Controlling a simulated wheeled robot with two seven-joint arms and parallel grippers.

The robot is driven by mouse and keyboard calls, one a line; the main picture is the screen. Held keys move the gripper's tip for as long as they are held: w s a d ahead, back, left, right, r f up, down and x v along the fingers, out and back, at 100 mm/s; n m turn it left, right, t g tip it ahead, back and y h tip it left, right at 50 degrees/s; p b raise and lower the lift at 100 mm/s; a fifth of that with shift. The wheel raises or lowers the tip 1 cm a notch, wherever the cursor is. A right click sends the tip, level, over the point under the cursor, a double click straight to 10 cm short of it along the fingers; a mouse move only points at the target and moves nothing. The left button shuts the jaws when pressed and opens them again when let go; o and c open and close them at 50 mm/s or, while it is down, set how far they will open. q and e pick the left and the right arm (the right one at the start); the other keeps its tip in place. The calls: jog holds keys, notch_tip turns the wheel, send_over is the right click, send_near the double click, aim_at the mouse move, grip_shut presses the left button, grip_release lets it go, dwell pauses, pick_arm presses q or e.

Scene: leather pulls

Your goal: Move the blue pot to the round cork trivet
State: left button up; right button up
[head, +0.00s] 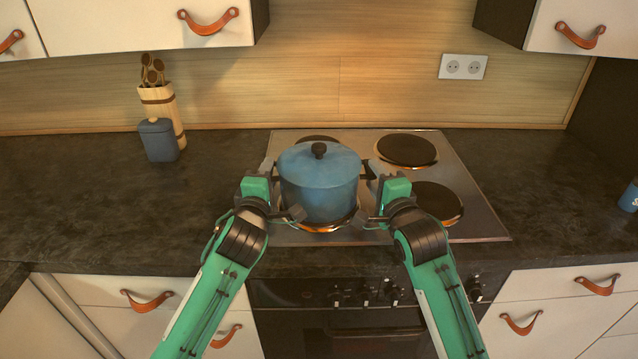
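The blue pot (319,185), with a lid and black knob, is upright over the front-left burner of the hob. I cannot tell whether its base touches the burner. My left gripper (268,172) is at the pot's left handle, and my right gripper (372,174) is at its right handle (366,168). The fingers overlap the handles in this view, so I cannot tell whether they are closed on them. No round cork trivet shows in this view.
The steel hob (465,190) has several burners. A blue canister (158,140) and a wooden utensil block (163,105) stand at the back left. A blue item (630,197) is cut off at the right edge.

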pick_arm(q)
jog(key=shift+w+d, duration=0.15)
jog(key=shift+w, duration=1.3)
pick_arm(e)
jog(key=shift+x, duration=1.45)
pick_arm(q)
grip_shut()
pick_arm(e)
grip_shut()
pick_arm(q)
jog(key=shift+f, duration=0.1)
pick_arm(e)
jog(key=shift+f, duration=0.1)
pick_arm(q)
jog(key=shift+r, duration=0.25)
pick_arm(e)
jog(key=shift+r, duration=0.25)
